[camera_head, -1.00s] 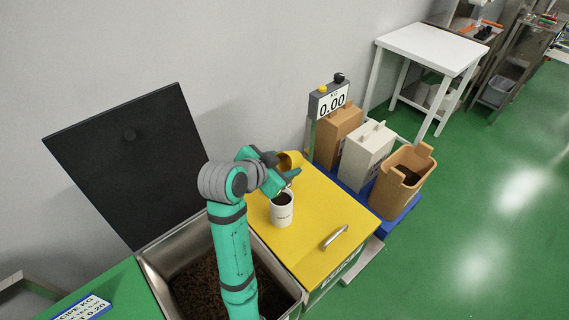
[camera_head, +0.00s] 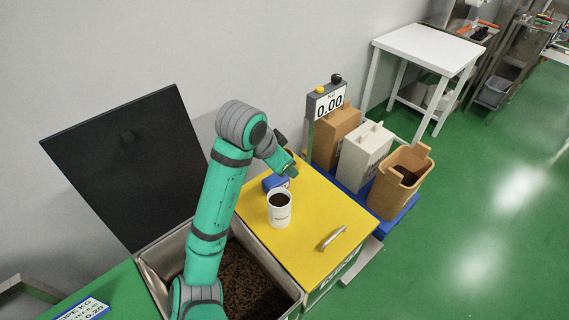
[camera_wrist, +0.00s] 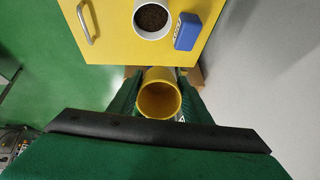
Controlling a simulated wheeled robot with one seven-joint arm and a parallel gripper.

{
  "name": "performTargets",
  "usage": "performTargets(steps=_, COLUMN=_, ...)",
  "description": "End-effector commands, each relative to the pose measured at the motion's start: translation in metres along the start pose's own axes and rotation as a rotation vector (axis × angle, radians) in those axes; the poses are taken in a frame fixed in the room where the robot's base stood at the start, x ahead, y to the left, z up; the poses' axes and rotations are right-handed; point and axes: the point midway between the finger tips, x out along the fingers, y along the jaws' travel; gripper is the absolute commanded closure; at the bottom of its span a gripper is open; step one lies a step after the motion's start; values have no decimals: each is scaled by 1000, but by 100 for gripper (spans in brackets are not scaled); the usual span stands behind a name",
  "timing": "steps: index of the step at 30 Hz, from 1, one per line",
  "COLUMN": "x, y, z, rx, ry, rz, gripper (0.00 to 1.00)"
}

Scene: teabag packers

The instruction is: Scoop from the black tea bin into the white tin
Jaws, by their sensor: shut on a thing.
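The black tea bin (camera_head: 151,272) is an open steel bin with dark loose tea (camera_head: 248,278) in it, partly hidden by my arm. The white tin (camera_head: 280,220) stands upright on the yellow lid beside the bin, with dark tea visible inside; it also shows in the wrist view (camera_wrist: 137,28). My gripper (camera_wrist: 158,104) is shut on a yellow scoop (camera_wrist: 158,92), whose inside looks empty. In the head view my gripper (camera_head: 287,168) is above the yellow lid, behind the tin and apart from it; the scoop is mostly hidden there.
A blue block (camera_wrist: 188,31) lies beside the tin. The bin's black lid (camera_head: 125,170) stands raised against the wall. A scale display (camera_head: 327,101) reads 0.00, with containers on a blue platform (camera_head: 400,223). The yellow lid (camera_head: 318,210) has a metal handle and clear room.

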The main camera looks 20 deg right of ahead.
Motion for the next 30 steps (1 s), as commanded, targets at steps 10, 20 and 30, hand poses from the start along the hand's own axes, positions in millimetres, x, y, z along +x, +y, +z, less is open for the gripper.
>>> performTargets(steps=10, x=-8, y=-1, z=-2, rx=-2, ry=-148, rz=49, gripper=77)
performTargets(steps=20, x=-13, y=0, z=-4, rx=-6, ry=-280, rz=98, gripper=77)
performTargets(steps=30, x=-16, y=1, z=-4, rx=-10, ry=-327, rz=117, gripper=77)
